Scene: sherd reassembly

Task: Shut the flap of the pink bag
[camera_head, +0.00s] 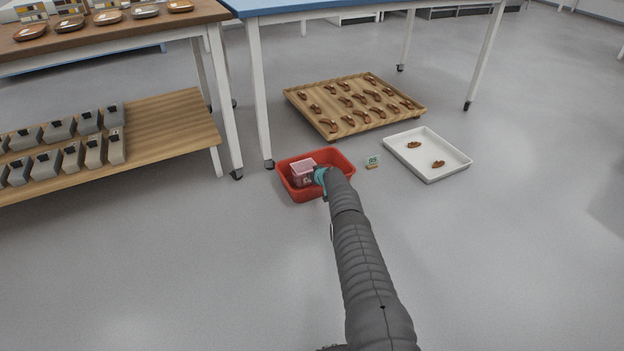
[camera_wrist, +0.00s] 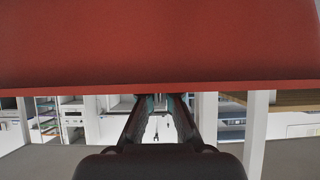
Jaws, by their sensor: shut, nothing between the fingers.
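The pink bag (camera_head: 302,173) sits inside the red tub (camera_head: 340,160) on the floor, in the left part of the tub. It looks like a small block with a paler pink top. At this size I cannot tell how its flap lies. My gripper (camera_head: 319,176) is at the bag's right side in the head view, with nothing held. Whether it touches the bag cannot be told. In the wrist view my gripper (camera_wrist: 160,100) points at the edge of a large red surface (camera_wrist: 160,45), seemingly the tub. The bag does not show there.
A wooden board (camera_head: 325,127) of sherds lies behind. Table legs (camera_head: 262,110) stand close behind the tub. The floor in front is clear.

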